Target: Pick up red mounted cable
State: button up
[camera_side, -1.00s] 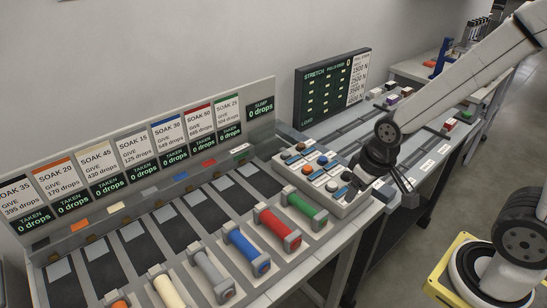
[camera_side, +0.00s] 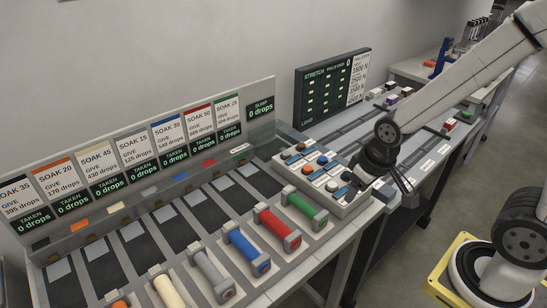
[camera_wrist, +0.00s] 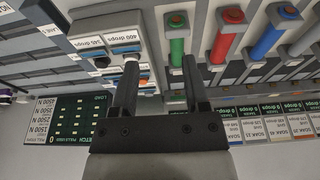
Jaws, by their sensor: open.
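The red mounted cable (camera_side: 279,229) lies in grey end mounts on the front bench, between the green and blue cables. It also shows in the wrist view (camera_wrist: 222,42), to the right of the green cable (camera_wrist: 177,42). My gripper (camera_side: 400,186) is at the right of the button panel, apart from the red cable and to its right in the side view. In the wrist view my gripper (camera_wrist: 158,65) has its two dark fingers spread, with nothing between them held.
The button panel (camera_side: 335,190) stands between my gripper and the cables. Blue (camera_side: 246,250), grey (camera_side: 211,275) and cream (camera_side: 168,291) cables lie further left. A sign board (camera_side: 150,150) rises behind the row. A dark stretch display (camera_side: 325,92) stands behind the panel.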

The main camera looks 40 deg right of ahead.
dwell(0.3)
jog(key=o, duration=0.6)
jog(key=shift+c, duration=0.2)
